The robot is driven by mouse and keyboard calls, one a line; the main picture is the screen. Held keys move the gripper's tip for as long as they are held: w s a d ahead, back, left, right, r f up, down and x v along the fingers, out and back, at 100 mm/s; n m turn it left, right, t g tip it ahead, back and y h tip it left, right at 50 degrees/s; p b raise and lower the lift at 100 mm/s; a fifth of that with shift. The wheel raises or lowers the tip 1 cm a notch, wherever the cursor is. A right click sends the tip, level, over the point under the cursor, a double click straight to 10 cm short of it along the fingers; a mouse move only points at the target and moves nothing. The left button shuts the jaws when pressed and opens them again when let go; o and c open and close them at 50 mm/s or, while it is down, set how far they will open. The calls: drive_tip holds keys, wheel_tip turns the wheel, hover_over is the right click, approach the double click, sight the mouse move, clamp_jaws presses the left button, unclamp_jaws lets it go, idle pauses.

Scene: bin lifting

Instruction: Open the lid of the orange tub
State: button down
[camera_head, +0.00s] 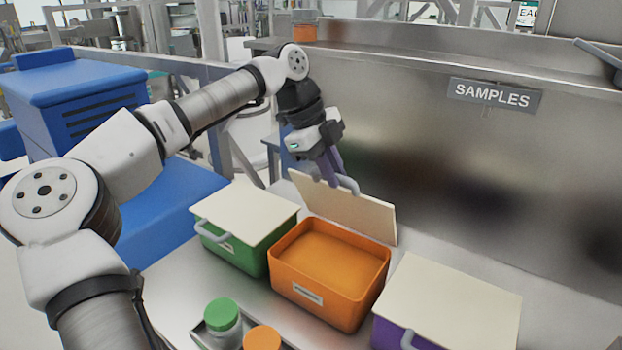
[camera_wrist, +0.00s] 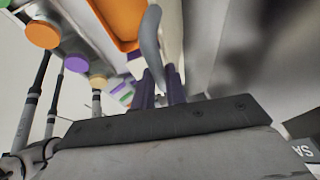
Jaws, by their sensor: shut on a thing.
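The orange tub (camera_head: 325,310) stands in the middle of the steel counter, and its inside shows from above. Its cream lid (camera_head: 345,210) is tilted up, standing nearly upright along the tub's back edge. A grey handle (camera_head: 348,184) is at the lid's top edge. My gripper (camera_head: 333,178) is at that handle, with its purple fingers shut on it. In the wrist view my gripper (camera_wrist: 162,88) has the curved grey handle (camera_wrist: 151,40) at its fingers, and part of the orange tub (camera_wrist: 122,20) shows beyond.
A green tub (camera_head: 235,250) with its lid down stands left, and a purple tub (camera_head: 385,332) with its lid down stands right. Jars with green (camera_head: 221,313) and orange (camera_head: 262,340) caps stand in front. A steel wall (camera_head: 430,170) rises close behind the lid.

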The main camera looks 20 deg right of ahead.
drive_tip(key=w+d+p, duration=0.1)
drive_tip(key=w+d, duration=0.6)
drive_tip(key=d, duration=0.4)
drive_tip(key=shift+r, duration=0.45)
drive_tip(key=shift+a, duration=0.1)
drive_tip(key=c, duration=1.4)
unclamp_jaws()
drive_tip(key=shift+w, duration=0.15)
drive_tip(key=v, duration=0.7)
drive_tip(key=shift+r, duration=0.45)
drive_tip(key=shift+w, duration=0.1)
